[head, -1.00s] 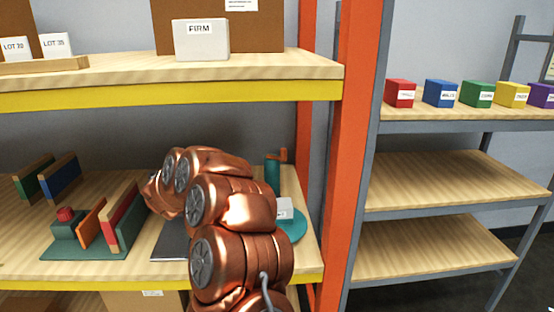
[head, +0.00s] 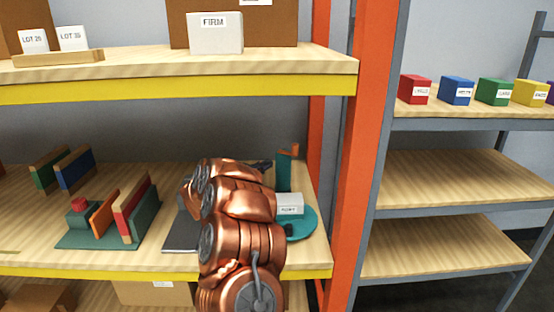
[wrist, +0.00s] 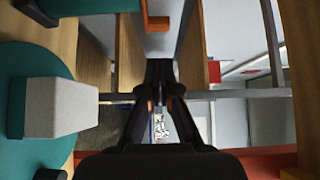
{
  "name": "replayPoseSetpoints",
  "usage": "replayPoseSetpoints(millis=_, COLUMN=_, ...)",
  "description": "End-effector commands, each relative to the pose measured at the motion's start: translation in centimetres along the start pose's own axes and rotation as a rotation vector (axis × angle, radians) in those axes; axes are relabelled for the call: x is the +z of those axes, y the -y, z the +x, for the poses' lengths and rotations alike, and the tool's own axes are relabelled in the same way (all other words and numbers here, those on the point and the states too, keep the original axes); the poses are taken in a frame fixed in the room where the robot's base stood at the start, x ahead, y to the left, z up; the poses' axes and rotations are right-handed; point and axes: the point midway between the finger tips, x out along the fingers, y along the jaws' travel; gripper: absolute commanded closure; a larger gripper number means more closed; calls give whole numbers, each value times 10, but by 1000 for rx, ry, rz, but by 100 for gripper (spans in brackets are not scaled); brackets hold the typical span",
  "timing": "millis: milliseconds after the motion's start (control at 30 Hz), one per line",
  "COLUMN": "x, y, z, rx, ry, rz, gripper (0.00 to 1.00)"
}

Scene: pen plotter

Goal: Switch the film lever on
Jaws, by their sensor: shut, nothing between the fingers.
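A teal post (head: 284,172) with a small orange lever (head: 294,151) at its top stands at the back of a round teal base (head: 302,226) on the middle shelf. I cannot read any label naming it the film lever. A white labelled block (head: 289,204) sits on the base. In the wrist view the orange lever (wrist: 157,22) is at the top, the teal post (wrist: 100,6) beside it, and the white block (wrist: 62,107) at left. My gripper (head: 266,166) is shut and empty, just left of the post; its dark fingers (wrist: 163,92) are apart from the lever in the wrist view.
An orange upright (head: 370,150) stands right of the base. The yellow-edged upper shelf (head: 180,88) hangs above. A dark flat plate (head: 183,236) and a green base with coloured panels (head: 110,234) lie to the left. Coloured boxes (head: 456,90) stand on the right rack.

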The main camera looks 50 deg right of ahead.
Motion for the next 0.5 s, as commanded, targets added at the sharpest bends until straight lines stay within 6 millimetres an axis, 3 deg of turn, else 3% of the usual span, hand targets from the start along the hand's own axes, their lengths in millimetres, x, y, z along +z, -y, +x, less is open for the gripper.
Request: replayPoseSetpoints(millis=500, x=-1, y=2, z=73, rx=-2, ry=-2, rz=-1, gripper=100)
